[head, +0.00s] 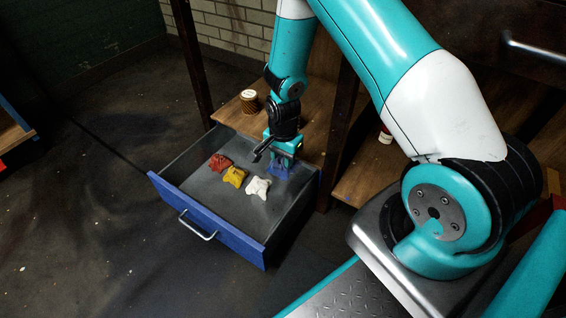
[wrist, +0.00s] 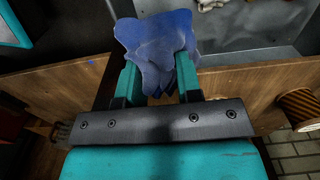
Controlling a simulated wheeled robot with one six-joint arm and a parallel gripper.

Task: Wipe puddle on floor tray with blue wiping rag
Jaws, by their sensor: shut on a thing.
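My gripper (head: 281,163) is over the far right part of an open drawer (head: 208,223) with a blue front. It is shut on the blue wiping rag (head: 279,174). In the wrist view the rag (wrist: 155,38) is bunched between the two teal fingers (wrist: 159,72) and spreads beyond their tips. I cannot tell whether the rag touches the drawer bottom. I see no puddle and cannot make out a floor tray in either view.
Red (head: 219,163), yellow (head: 235,176) and white (head: 258,187) rags lie in the drawer. A striped round container (head: 249,101) stands on the wooden shelf (head: 230,116) behind. Dark posts flank the shelf. Dark floor (head: 90,235) is open at left.

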